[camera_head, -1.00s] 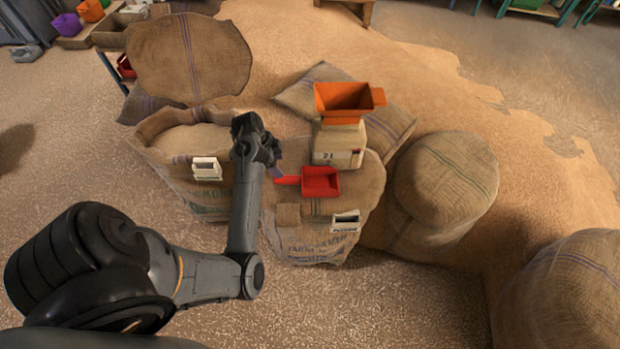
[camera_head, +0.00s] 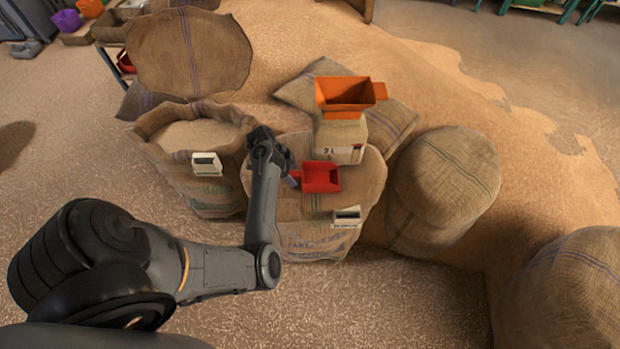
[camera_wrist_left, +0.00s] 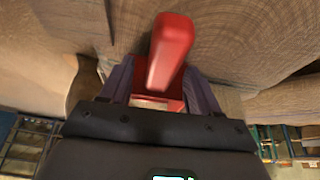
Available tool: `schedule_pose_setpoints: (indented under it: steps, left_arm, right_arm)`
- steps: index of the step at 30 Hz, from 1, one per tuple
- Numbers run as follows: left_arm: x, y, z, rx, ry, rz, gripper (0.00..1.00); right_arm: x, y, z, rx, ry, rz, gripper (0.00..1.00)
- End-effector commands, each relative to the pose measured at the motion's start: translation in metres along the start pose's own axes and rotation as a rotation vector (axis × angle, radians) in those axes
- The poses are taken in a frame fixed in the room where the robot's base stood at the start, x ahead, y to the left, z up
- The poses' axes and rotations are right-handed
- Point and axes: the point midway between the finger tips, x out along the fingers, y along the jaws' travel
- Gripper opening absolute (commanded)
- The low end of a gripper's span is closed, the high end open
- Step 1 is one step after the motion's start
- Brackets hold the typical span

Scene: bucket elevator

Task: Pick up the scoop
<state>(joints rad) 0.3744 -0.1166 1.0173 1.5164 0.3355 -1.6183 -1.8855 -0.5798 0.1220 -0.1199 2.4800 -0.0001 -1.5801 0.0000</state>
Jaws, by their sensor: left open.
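The red scoop (camera_head: 321,177) lies on top of the middle burlap sack (camera_head: 345,205), with its handle toward the left. My left gripper (camera_head: 292,176) is at the handle end of the scoop, open. In the left wrist view the red scoop handle (camera_wrist_left: 171,50) runs between the two purple fingers of my left gripper (camera_wrist_left: 162,82). Whether the fingers touch the handle cannot be told. My gripper hides most of the handle in the head view. My right gripper is not in view.
An orange hopper (camera_head: 347,93) sits on a pale box (camera_head: 340,138) just behind the scoop. An open grain sack (camera_head: 205,135) stands to the left. A full sack (camera_head: 445,180) stands to the right. A small white tag holder (camera_head: 347,215) is on the middle sack's front.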

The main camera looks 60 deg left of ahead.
Motion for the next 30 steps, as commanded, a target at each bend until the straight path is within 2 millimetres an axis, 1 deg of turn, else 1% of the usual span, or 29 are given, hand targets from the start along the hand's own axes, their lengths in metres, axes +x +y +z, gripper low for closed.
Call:
schedule_pose_setpoints:
  steps: [1,6,14,15,17,18,26,27,30]
  left_arm:
    - [0.009,0.000,0.000,0.001,0.002,0.002,0.62]
    - [0.022,0.000,0.000,0.000,0.001,0.000,0.62]
    - [0.024,0.000,0.000,0.001,0.000,0.000,0.62]
    - [0.024,0.000,0.000,0.001,0.000,0.000,0.59]
    - [0.023,0.000,0.000,0.001,0.000,0.000,0.49]
    - [0.023,0.000,0.000,0.001,0.000,0.000,0.43]
    - [0.023,0.000,0.000,0.001,0.000,0.000,0.04]
    - [0.023,0.000,0.000,0.001,0.001,0.000,0.00]
    - [0.023,0.000,0.000,0.001,0.001,0.000,0.00]
  right_arm:
    - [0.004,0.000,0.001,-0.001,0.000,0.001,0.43]
    - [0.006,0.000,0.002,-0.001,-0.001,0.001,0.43]
    - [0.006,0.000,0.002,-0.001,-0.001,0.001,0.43]
    - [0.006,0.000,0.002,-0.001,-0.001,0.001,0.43]
    - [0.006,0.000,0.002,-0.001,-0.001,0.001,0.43]
    - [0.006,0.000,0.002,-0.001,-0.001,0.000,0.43]
    - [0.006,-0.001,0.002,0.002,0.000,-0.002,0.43]
    - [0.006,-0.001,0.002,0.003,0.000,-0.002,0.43]
    - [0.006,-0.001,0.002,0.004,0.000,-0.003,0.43]
